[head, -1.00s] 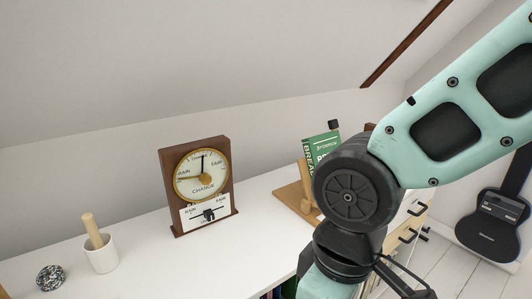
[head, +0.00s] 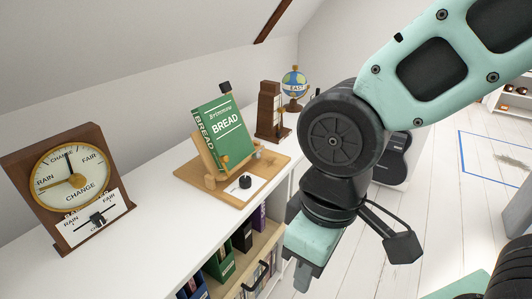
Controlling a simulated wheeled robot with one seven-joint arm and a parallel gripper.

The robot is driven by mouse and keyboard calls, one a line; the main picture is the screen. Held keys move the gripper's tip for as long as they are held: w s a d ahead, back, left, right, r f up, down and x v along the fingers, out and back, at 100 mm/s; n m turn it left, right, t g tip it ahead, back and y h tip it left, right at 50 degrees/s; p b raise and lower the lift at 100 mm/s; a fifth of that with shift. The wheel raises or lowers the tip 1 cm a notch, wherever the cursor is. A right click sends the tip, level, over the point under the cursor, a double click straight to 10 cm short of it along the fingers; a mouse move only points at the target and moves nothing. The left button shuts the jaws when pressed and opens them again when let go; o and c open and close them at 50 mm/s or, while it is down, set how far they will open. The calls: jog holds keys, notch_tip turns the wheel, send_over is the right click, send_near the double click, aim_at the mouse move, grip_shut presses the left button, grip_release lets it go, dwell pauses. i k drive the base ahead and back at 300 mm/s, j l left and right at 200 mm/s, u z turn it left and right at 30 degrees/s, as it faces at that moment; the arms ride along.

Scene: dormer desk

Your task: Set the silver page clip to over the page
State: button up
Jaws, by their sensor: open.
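A green book (head: 220,132) titled BREAD leans on a wooden stand (head: 188,172) on the white desk top. A small dark block (head: 225,87) stands at the book's top edge. An orange-brown peg (head: 224,161) shows at its lower front. I cannot make out a silver clip, or tell whether either part belongs to it. A black knob (head: 245,181) sits on a white card in front of the book. My gripper (head: 302,280) points down, right of and nearer than the stand. It shows side-on, open, apart from the stand; nothing shows in it.
A brown weather dial (head: 71,185) stands left of the stand. A brown wooden object (head: 271,110) and a small globe (head: 293,85) stand behind it. Binders (head: 221,262) fill shelves below the desk top.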

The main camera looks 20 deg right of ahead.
aim_at(256, 155)
jog(key=i+j+z, duration=0.1)
jog(key=z, duration=0.25)
jog(key=i+j+z, duration=0.2)
jog(key=z, duration=0.15)
jog(key=i+j+z, duration=0.15)
jog(key=z, duration=0.15)
